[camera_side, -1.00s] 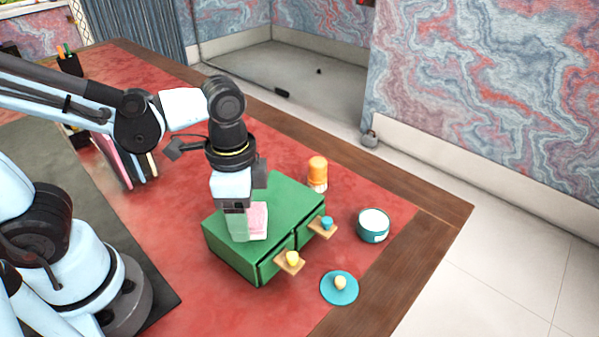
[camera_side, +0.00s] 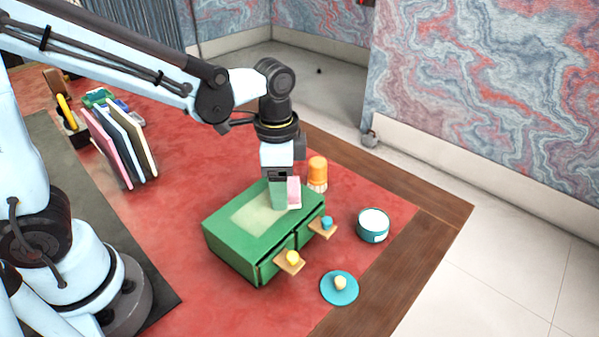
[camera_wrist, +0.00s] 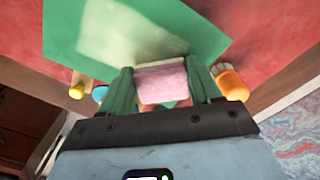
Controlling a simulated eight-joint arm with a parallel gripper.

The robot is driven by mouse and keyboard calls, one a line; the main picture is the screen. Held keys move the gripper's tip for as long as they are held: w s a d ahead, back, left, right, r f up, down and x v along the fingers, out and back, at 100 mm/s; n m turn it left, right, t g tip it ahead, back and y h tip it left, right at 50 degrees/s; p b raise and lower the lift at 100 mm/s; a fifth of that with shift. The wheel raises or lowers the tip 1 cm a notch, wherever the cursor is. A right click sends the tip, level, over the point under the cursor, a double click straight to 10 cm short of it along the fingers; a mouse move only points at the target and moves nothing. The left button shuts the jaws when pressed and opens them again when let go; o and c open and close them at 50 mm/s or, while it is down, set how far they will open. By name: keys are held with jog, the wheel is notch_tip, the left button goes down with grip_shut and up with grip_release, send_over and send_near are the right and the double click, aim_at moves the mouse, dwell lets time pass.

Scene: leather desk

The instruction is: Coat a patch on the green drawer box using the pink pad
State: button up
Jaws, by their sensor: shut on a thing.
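The green drawer box (camera_side: 236,250) stands on the red desk top, with two drawers at its front. A pale, whitish coated patch (camera_side: 258,217) lies on its top and also shows in the wrist view (camera_wrist: 130,38). My gripper (camera_side: 283,193) is over the far right part of the box top. It is shut on the pink pad (camera_side: 294,193), which sits between the green fingers in the wrist view (camera_wrist: 162,82). The pad is at or just above the top surface; I cannot tell whether it touches.
An open teal tub of white stuff (camera_side: 373,223) stands right of the box. A teal lid (camera_side: 339,289) with a cream knob lies in front. An orange-handled brush (camera_side: 317,172) stands behind the box. Upright books (camera_side: 125,147) are at the left.

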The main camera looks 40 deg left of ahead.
aim_at(234, 232)
jog(key=shift+s+d, duration=0.2)
jog(key=shift+s, duration=2.3)
jog(key=shift+s+d, duration=0.2)
jog(key=shift+s, duration=2.25)
jog(key=shift+s+a, duration=0.1)
jog(key=shift+s, duration=0.5)
jog(key=shift+a, duration=0.35)
jog(key=shift+w+r, duration=0.1)
jog(key=shift+w, duration=1.5)
jog(key=shift+w+a, duration=0.2)
jog(key=shift+w, duration=2.1)
jog(key=shift+w+a, duration=0.2)
jog(key=shift+w, duration=1.6)
jog(key=shift+s+d, duration=0.15)
jog(key=shift+s, duration=1.7)
jog(key=shift+s+d, duration=0.15)
jog(key=shift+s, duration=1.75)
jog(key=shift+s+d, duration=0.15)
jog(key=shift+s, duration=1.7)
notch_tip(234, 232, up, 8)
